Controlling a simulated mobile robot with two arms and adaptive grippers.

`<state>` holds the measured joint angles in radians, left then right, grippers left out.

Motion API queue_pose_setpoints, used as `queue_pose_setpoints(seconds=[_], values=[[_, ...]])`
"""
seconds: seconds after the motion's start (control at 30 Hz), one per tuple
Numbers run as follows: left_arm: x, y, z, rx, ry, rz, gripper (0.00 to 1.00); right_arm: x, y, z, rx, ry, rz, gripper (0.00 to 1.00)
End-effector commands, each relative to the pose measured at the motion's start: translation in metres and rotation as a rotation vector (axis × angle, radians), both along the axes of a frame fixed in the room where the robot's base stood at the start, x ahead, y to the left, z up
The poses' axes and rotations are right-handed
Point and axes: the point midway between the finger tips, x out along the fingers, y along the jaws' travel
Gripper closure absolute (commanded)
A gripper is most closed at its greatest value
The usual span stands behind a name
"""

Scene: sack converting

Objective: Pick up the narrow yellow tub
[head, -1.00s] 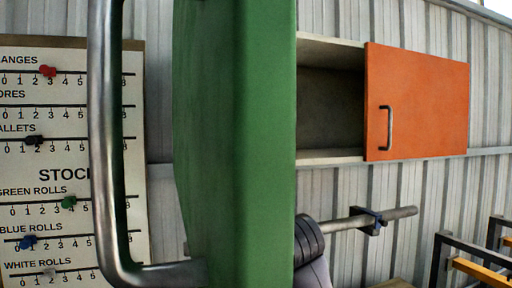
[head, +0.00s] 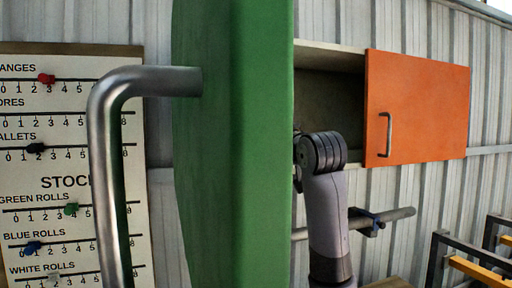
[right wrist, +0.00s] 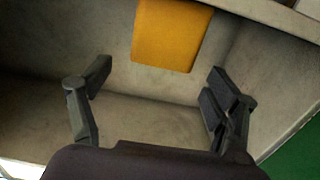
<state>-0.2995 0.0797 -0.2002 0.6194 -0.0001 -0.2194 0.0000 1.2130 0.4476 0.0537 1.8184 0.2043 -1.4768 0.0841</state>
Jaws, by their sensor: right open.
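The yellow tub (right wrist: 172,35) shows in the right wrist view as a plain yellow-orange block with rounded lower corners, its top cut off by the frame. It is inside a grey compartment, ahead of my right gripper (right wrist: 158,80). The gripper is open and empty, its two dark fingers spread left and right, with a gap between them and the tub. In the head view my right arm reaches up towards the open cabinet (head: 335,90), and its hand is hidden behind the green door panel. The tub is not visible there. My left gripper is in neither view.
A green panel (head: 235,150) with a metal handle (head: 105,170) stands very close in the head view. An orange door (head: 415,108) is at the cabinet's right. A stock board (head: 60,180) hangs at left; a metal bar (head: 395,215) sits below the cabinet.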

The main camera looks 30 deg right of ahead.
Motion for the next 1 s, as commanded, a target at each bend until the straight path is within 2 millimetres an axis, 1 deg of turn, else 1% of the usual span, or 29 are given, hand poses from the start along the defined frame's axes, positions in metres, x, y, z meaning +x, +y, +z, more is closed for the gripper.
queue_pose_setpoints(seconds=[0.03, 0.1, 0.27, 0.37, 0.5, 0.67, 0.8, 0.97, 1.0], values=[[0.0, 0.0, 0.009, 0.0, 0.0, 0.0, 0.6, 0.009, -0.002, 0.003, 0.001, 0.004, 0.0, 0.18], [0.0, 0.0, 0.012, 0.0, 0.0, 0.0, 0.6, 0.017, -0.004, 0.002, 0.0, 0.002, -0.001, 0.18], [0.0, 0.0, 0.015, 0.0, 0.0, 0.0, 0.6, 0.027, -0.006, 0.0, 0.0, 0.001, -0.001, 0.18], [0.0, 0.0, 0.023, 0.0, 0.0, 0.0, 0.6, 0.035, -0.008, 0.001, 0.001, 0.004, -0.001, 0.18], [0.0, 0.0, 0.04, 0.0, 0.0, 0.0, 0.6, 0.054, -0.012, 0.0, 0.002, 0.005, 0.0, 0.18], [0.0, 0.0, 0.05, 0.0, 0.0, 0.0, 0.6, 0.072, -0.017, -0.002, 0.001, 0.003, 0.0, 0.18], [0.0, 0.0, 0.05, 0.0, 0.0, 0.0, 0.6, 0.077, -0.018, -0.004, -0.001, 0.0, -0.001, 0.18], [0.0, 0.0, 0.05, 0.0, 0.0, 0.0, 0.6, 0.076, -0.018, -0.005, -0.001, 0.0, -0.001, 0.18], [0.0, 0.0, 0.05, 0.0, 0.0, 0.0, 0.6, 0.076, -0.018, -0.005, -0.001, 0.0, -0.001, 0.21]])
